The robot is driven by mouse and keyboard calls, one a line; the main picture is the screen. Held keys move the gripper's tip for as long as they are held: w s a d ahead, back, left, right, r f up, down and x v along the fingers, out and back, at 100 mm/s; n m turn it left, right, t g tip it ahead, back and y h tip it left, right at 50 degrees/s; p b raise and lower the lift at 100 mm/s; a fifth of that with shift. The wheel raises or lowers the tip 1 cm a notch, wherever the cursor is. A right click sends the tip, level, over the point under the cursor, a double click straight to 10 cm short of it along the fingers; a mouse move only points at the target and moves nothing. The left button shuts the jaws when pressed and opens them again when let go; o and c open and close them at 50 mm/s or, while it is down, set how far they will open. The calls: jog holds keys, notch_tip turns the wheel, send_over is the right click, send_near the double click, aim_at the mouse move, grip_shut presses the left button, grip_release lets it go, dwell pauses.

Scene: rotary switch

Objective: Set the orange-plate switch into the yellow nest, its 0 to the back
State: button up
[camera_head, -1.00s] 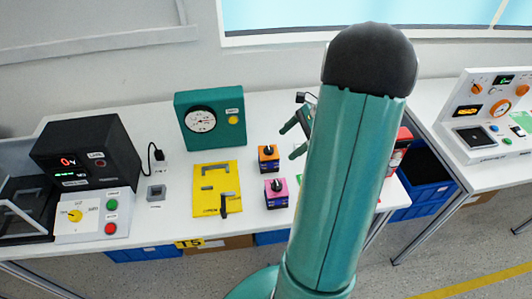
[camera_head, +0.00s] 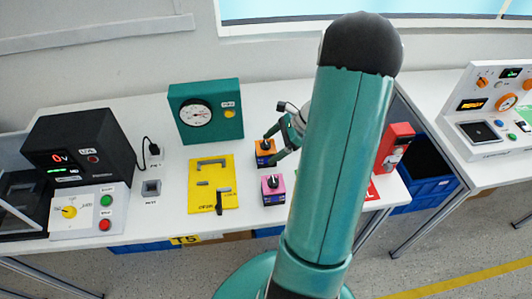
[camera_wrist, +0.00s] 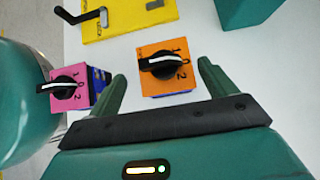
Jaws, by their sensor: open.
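The orange-plate switch (camera_wrist: 168,72) stands upright on the bench, with a black knob with a white line and the marks 1 and 2 legible on its plate. In the head view the orange-plate switch (camera_head: 264,147) is partly hidden by my gripper (camera_head: 277,143). In the wrist view my open gripper (camera_wrist: 163,85) has one finger on each side of the orange-plate switch, with gaps on both sides. The yellow nest (camera_head: 212,184) is a flat yellow plate with grey corner brackets, left of the switch. It holds no switch; part of it shows in the wrist view (camera_wrist: 125,22).
A pink-plate switch (camera_head: 273,183) stands close in front of the orange one. A teal gauge box (camera_head: 206,112) stands behind the nest. A red box (camera_head: 394,147) is to the right. A small grey socket (camera_head: 151,188) and a black meter are to the left.

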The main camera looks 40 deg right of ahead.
aim_at(266, 142)
jog(key=x, duration=0.5)
jog(key=shift+w+d+f, duration=0.15)
jog(key=shift+w+d, duration=0.1)
jog(key=c, duration=1.2)
jog(key=shift+r, duration=0.55)
notch_tip(266, 142, up, 3)
jog(key=shift+a+f, duration=0.1)
jog(key=shift+f, duration=0.1)
jog(key=shift+s+a+r, duration=1.55)
jog(key=shift+a+r, duration=0.05)
jog(key=shift+a, duration=0.15)
jog(key=shift+s+a+r, duration=1.55)
jog(key=shift+a, duration=0.2)
jog(key=shift+s+a+r, duration=1.5)
jog(key=shift+a+r, duration=0.1)
jog(key=shift+a, duration=0.15)
